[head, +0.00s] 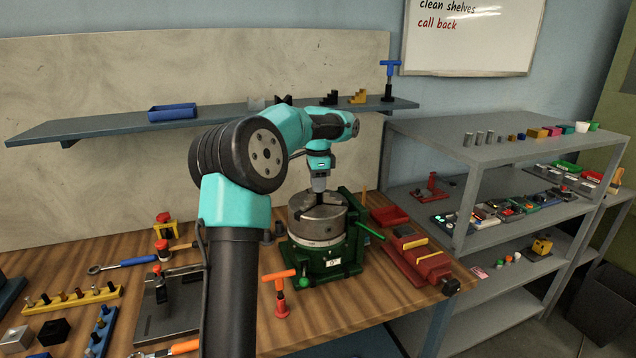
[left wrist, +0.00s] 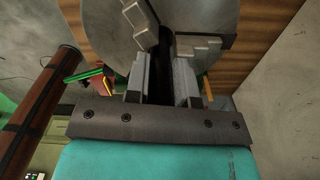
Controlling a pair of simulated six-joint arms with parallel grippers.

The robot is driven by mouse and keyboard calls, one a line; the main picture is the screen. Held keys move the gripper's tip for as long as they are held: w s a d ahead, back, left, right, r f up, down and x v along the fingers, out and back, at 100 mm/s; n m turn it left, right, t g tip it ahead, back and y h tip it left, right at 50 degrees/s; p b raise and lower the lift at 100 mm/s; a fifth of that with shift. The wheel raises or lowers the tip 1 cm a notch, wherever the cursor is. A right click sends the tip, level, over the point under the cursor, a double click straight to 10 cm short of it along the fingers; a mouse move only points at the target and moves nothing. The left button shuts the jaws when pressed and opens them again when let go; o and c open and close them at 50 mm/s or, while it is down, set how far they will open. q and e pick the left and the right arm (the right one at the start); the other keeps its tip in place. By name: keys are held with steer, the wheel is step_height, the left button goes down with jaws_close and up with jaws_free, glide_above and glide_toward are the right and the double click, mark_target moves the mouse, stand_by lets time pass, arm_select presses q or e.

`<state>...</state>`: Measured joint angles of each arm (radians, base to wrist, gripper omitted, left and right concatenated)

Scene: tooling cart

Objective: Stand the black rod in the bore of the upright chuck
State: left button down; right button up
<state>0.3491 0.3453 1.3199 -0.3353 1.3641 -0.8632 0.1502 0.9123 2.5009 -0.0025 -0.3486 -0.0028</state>
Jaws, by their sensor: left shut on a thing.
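The upright chuck (head: 318,218) is a grey steel cylinder with stepped jaws on top, on a green base on the wooden bench. My left gripper (head: 319,186) points down just above the middle of the chuck. In the left wrist view, its two grey fingers (left wrist: 160,80) are shut on the black rod (left wrist: 165,60), a dark strip between them. The chuck's round face (left wrist: 105,22) and its jaws lie just beyond the fingertips. The rod's lower end is hidden, so I cannot tell whether it is inside the bore. My right gripper is not in view.
A green handle (head: 369,229) sticks out of the chuck's right side. A red vise (head: 420,257) stands to the right, and an orange-handled tool (head: 280,290) in front. A blue shelf (head: 100,126) runs behind; grey shelving (head: 505,130) stands at the right.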

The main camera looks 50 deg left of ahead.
mark_target(318, 205)
arm_select(q)
steer(key=shift+s+d+f, duration=0.1)
steer(key=shift+d+f, duration=0.05)
steer(key=shift+f, duration=1.45)
stand_by(2.3)
steer(key=c, duration=0.9)
jaws_free()
steer(key=shift+c, duration=1.3)
steer(key=shift+o, duration=0.3)
steer(key=shift+r, duration=1.05)
steer(key=shift+c, duration=0.3)
steer(key=o, duration=0.4)
steer(key=shift+r, duration=2.15)
